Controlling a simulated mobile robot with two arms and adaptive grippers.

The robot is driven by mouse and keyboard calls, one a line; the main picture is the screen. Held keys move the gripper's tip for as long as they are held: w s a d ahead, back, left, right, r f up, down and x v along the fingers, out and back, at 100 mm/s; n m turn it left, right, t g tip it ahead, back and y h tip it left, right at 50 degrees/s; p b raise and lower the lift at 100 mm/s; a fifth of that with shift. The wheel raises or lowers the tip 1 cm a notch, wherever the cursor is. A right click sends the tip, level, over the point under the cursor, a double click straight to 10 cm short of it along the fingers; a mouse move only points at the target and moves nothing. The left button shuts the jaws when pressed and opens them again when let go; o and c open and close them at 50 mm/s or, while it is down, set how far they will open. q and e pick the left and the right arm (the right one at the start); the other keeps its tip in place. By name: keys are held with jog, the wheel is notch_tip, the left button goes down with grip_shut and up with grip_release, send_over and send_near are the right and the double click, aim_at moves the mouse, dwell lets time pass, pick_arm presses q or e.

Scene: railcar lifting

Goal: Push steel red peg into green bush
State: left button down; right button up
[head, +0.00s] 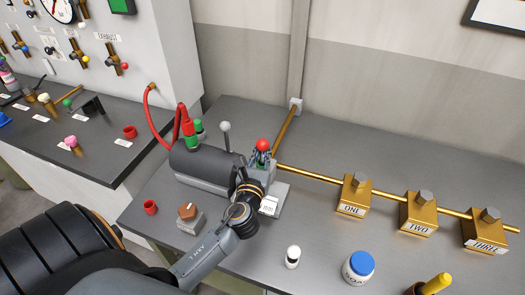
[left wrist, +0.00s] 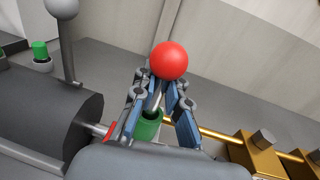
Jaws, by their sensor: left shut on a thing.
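The steel peg has a round red head (head: 262,145), which also shows large in the left wrist view (left wrist: 170,60). My left gripper (head: 261,158) is shut on the peg's shaft just below the red head. In the left wrist view the shaft (left wrist: 158,96) runs down between the fingers toward the green bush (left wrist: 149,127). The peg's lower end appears to be at the bush's mouth, but I cannot tell how deep it sits. In the head view my gripper covers most of the bush. My right gripper is not in view.
A dark cylinder (head: 205,165) with a grey-knobbed lever (head: 225,135) stands left of the gripper. A brass pipe (head: 320,178) runs right to several brass blocks (head: 353,195). A white-capped bottle (head: 292,256) and blue-lidded jar (head: 359,267) stand at the front.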

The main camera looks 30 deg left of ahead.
aim_at(262, 162)
pick_arm(q)
jog(key=shift+f+b, duration=1.4)
jog(key=shift+f, duration=0.4)
jog(key=c, duration=1.3)
grip_release()
jog(key=shift+d, duration=0.1)
jog(key=shift+s+f, duration=0.1)
jog(key=shift+f, duration=0.1)
jog(key=v, duration=1.2)
jog(key=shift+r, duration=0.4)
jog(key=shift+d, duration=0.1)
